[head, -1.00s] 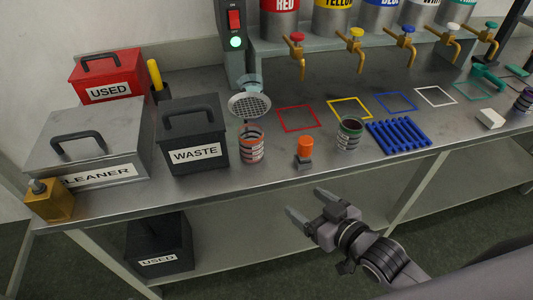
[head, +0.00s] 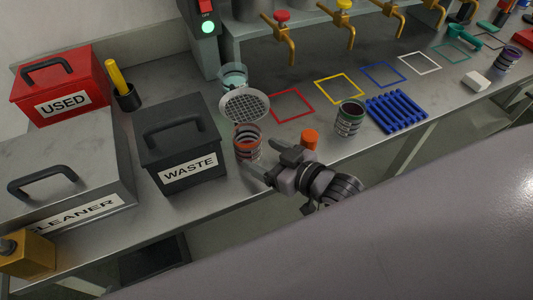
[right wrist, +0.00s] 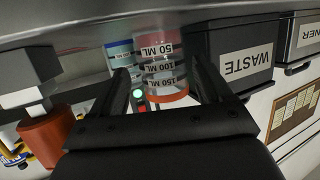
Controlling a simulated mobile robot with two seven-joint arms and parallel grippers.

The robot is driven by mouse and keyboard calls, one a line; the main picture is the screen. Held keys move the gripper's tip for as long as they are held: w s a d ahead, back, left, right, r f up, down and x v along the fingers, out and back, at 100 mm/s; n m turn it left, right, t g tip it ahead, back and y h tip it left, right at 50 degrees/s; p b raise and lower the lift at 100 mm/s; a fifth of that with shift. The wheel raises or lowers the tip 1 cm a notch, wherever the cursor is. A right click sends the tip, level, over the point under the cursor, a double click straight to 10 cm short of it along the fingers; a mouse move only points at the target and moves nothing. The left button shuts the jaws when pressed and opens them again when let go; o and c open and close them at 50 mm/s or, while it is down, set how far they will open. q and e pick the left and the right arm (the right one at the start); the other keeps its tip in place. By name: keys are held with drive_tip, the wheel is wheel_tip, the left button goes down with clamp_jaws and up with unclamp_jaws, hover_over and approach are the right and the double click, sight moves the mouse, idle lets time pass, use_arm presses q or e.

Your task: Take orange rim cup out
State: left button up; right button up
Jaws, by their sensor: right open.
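The clear cup with an orange rim (head: 247,138) stands on the bench just right of the black waste bin, below and in front of a round mesh strainer (head: 245,104). My right gripper (head: 264,160) is open, its fingers pointing at the cup from the front right. In the right wrist view, which is upside down, the cup (right wrist: 163,62) with its printed volume marks shows between the two open fingers (right wrist: 162,95). I cannot tell whether they touch it. My left gripper is not in view.
The waste bin (head: 180,150) stands close left of the cup. An orange cylinder (head: 310,139) is close to the right of my gripper. A teal-rimmed cup (head: 233,75) stands behind the strainer. A green-rimmed cup (head: 349,118) and blue rack (head: 396,112) stand farther right.

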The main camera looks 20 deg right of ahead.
sight(256, 148)
drive_tip(key=shift+x, duration=3)
drive_tip(key=shift+c, duration=0.3)
drive_tip(key=c, duration=0.7)
drive_tip(key=shift+r+p, duration=0.9)
drive_tip(key=shift+p, duration=0.1)
drive_tip(key=shift+c, duration=0.2)
drive_tip(key=shift+f, duration=0.1)
drive_tip(key=shift+s+a, duration=0.1)
